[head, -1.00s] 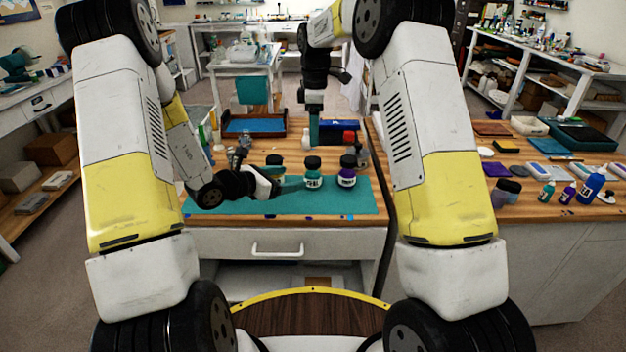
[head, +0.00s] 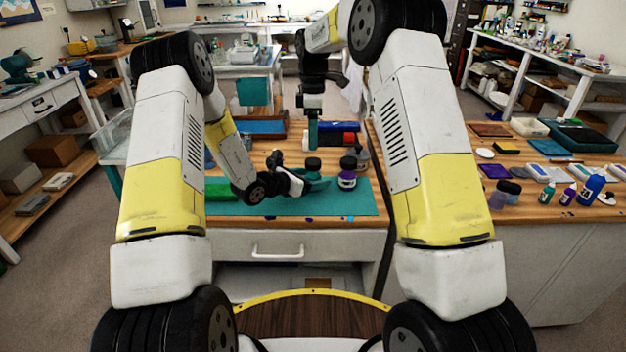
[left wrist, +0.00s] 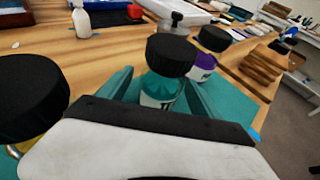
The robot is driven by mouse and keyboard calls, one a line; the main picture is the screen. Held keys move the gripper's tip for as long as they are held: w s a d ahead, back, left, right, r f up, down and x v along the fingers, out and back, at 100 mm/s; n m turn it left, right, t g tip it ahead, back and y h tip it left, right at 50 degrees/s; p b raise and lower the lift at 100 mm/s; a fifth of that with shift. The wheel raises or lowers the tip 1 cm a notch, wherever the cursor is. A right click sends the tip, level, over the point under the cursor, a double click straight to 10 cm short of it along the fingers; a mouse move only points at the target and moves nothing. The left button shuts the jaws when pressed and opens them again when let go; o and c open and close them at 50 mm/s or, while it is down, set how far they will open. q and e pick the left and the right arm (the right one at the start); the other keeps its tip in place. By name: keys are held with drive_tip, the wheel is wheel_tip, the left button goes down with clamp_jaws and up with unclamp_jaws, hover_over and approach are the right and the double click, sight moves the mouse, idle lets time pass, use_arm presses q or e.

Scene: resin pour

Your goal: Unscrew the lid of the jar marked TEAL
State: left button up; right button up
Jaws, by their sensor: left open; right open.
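The teal jar (left wrist: 158,92) with a black lid (left wrist: 170,55) stands upright on the teal mat (left wrist: 232,103). In the head view its lid (head: 312,163) shows above my left gripper (head: 316,184), which hides most of the jar body. In the left wrist view the open fingers of my left gripper (left wrist: 160,80) lie on either side of the jar body, below the lid. I cannot tell whether they touch it. A purple jar (head: 347,178) with a black lid stands just to the right.
A blue tray (head: 263,127) lies at the table's back. Bottles (head: 590,188) and pads stand on the right bench. The mat's right end is clear.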

use_arm(q)
drive_tip(key=shift+w, duration=0.1)
clamp_jaws()
idle(0.3)
